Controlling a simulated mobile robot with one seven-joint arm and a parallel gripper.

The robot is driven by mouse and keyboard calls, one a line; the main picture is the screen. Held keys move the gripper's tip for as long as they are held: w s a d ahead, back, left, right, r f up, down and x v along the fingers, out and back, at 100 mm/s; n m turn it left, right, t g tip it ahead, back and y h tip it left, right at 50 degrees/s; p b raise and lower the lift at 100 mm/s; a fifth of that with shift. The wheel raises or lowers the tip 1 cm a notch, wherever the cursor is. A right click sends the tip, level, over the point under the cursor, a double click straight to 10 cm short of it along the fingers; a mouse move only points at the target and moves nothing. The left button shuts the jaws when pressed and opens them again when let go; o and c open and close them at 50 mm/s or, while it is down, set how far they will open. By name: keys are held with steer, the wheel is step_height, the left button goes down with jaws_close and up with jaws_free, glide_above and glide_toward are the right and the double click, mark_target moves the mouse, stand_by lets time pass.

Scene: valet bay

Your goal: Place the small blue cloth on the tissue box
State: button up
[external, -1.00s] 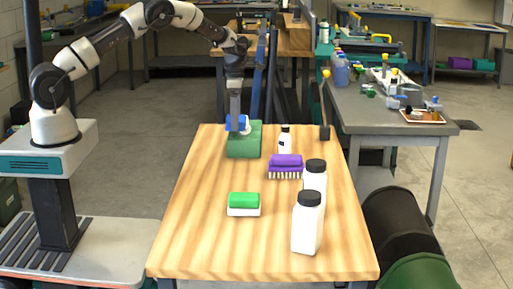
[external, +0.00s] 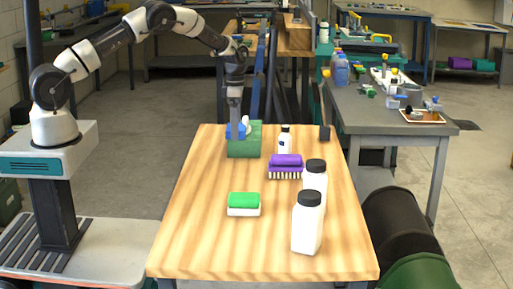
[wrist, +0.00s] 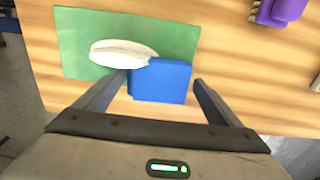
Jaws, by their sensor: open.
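The tissue box (external: 250,148) is green and stands at the far left part of the wooden table; a white tissue (external: 245,121) sticks out of its top. The wrist view also shows the box (wrist: 80,40) and the tissue (wrist: 115,52). The small blue cloth (wrist: 162,84) is a flat blue square that overlaps the box's near edge in the wrist view; it also shows at the box top in the external view (external: 236,131). My gripper (wrist: 160,80) is open, its fingers on either side of the cloth. I cannot tell whether the cloth fully rests on the box.
A small white bottle (external: 285,143) and a purple brush (external: 286,166) stand right of the box. A green and white sponge (external: 244,204) and two white bottles with black caps (external: 307,228) are nearer. The table's left front area is bare.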

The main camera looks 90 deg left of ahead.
step_height(320, 180, up, 12)
steer(key=shift+r+p, duration=0.2)
steer(key=shift+p, duration=0.25)
steer(key=s+d+r+m+t, duration=0.1)
steer(key=s+d+r+m, duration=0.1)
steer(key=d+r+m, duration=0.85)
steer(key=s+d+r+m+t, duration=0.2)
steer(key=d+r+m, duration=0.45)
steer(key=d, duration=0.65)
steer(key=s+d+r+m+t, duration=0.1)
steer(key=s+d+m+t, duration=0.1)
steer(key=s+d+m, duration=1.6)
steer(key=shift+s+d+r+m+t, duration=0.25)
steer(key=shift+s+r+m+t, duration=0.05)
steer(key=shift+s+m, duration=0.2)
